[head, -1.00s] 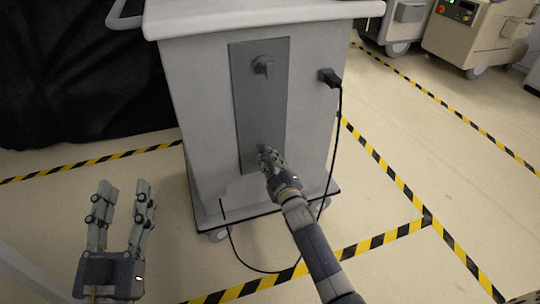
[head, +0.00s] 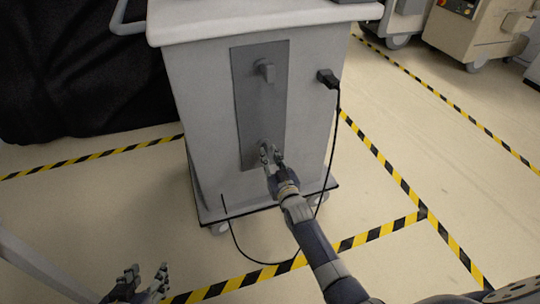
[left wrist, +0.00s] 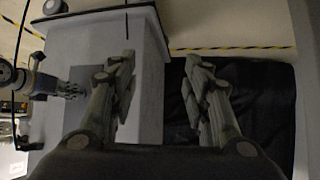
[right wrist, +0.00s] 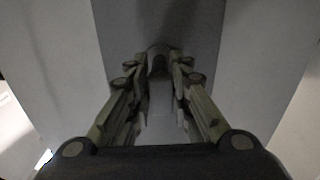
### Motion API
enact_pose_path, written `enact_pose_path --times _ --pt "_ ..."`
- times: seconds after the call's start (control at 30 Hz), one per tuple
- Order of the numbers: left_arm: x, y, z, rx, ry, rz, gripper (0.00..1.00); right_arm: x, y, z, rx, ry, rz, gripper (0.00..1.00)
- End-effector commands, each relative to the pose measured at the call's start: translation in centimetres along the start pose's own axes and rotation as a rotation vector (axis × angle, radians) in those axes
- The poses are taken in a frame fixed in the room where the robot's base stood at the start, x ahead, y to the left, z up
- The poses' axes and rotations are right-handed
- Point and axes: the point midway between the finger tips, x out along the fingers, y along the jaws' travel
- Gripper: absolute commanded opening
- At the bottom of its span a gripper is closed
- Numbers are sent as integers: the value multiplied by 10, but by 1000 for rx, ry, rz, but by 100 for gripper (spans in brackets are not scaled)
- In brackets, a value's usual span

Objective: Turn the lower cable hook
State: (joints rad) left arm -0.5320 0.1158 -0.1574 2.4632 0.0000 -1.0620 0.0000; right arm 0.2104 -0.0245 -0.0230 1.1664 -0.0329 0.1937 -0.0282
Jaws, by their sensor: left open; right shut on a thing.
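The lower cable hook (right wrist: 158,64) sits low on the dark grey panel (head: 262,110) on the cart's face. My right gripper (head: 270,155) is at this hook, with its fingers shut on it from both sides; in the right wrist view the fingertips (right wrist: 158,70) flank it. The fingers hide much of the hook in the head view. The upper hook (head: 264,70) is grey and stands free higher on the panel. My left gripper (head: 146,275) is open and empty at the bottom left of the head view; its spread fingers also show in the left wrist view (left wrist: 160,75).
The pale cart (head: 190,100) stands on wheels. A black plug (head: 328,78) on its right side has a black cable (head: 335,150) hanging to the floor. A black cover (head: 80,70) is at left, other machines (head: 475,35) at back right. Striped tape (head: 400,185) marks open floor.

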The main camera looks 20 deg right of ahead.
Motion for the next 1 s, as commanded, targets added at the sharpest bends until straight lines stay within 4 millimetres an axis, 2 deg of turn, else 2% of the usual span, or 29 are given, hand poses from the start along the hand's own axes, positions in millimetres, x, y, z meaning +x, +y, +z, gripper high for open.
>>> enact_pose_path --times 0.2,0.67,0.7,0.77,1.0 --pt "-2 -1 11 -1 -50 -3 44 0 0 1 49 -3 0 0" --pt "-3 -2 13 -1 -59 -4 44 0 0 2 60 -3 0 0" --pt "-3 -2 13 -1 -59 -4 44 0 0 2 60 -3 0 28" --pt "-3 -2 13 -1 -59 -4 44 0 0 2 59 -3 0 40" --pt "-3 -2 13 -1 -58 -3 44 0 0 1 58 -1 0 40"
